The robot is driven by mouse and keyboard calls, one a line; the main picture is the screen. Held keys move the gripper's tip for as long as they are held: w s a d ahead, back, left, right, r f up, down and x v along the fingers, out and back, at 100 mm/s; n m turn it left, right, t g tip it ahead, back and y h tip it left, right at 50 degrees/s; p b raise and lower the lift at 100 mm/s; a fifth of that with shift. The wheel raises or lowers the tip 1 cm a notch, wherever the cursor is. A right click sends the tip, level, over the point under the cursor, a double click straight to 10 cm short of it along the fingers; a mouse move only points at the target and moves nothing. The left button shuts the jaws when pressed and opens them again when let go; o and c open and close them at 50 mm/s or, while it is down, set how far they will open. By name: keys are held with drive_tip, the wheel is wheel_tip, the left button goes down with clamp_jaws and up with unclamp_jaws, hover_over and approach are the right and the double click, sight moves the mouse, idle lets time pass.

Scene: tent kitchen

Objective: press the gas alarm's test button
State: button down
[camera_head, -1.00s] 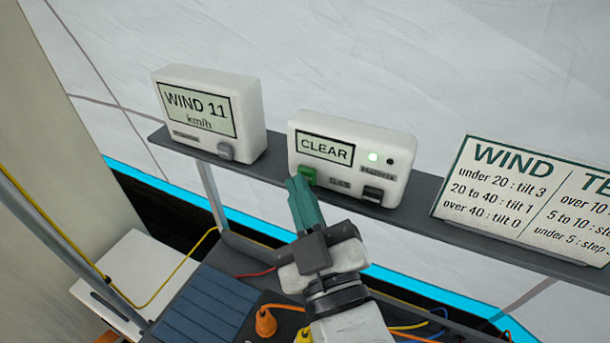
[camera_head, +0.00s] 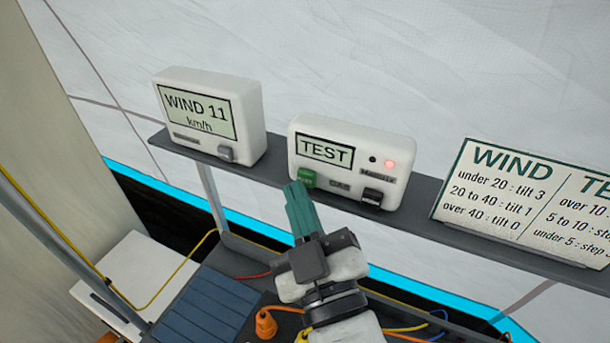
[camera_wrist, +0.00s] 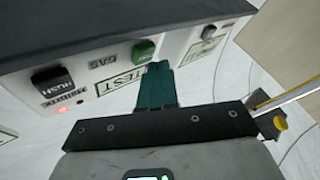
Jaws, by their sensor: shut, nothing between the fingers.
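The gas alarm (camera_head: 345,170) is a white box on the shelf in the head view. Its screen reads TEST and a red light (camera_head: 389,163) is lit at its right. The green test button (camera_head: 307,177) is at its lower left; it also shows in the wrist view (camera_wrist: 144,50). A black button (camera_head: 372,196) sits at its lower right. My gripper (camera_head: 294,186) is shut and empty, its green fingertips just below and left of the green button. In the wrist view the fingertips (camera_wrist: 158,66) are close beside that button; I cannot tell whether they touch.
A white wind meter (camera_head: 212,110) reading WIND 11 km/h stands left of the alarm on the grey shelf (camera_head: 272,178). A printed wind sign (camera_head: 530,190) is at right. Cables and orange plugs (camera_head: 266,322) lie below.

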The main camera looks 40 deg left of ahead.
drive_tip(key=shift+s+d, duration=0.1)
drive_tip(key=shift+s, duration=0.2)
drive_tip(key=s, duration=0.2)
drive_tip(key=s+d, duration=0.1)
drive_tip(key=s, duration=0.2)
drive_tip(key=shift+p, duration=0.4)
idle(0.8)
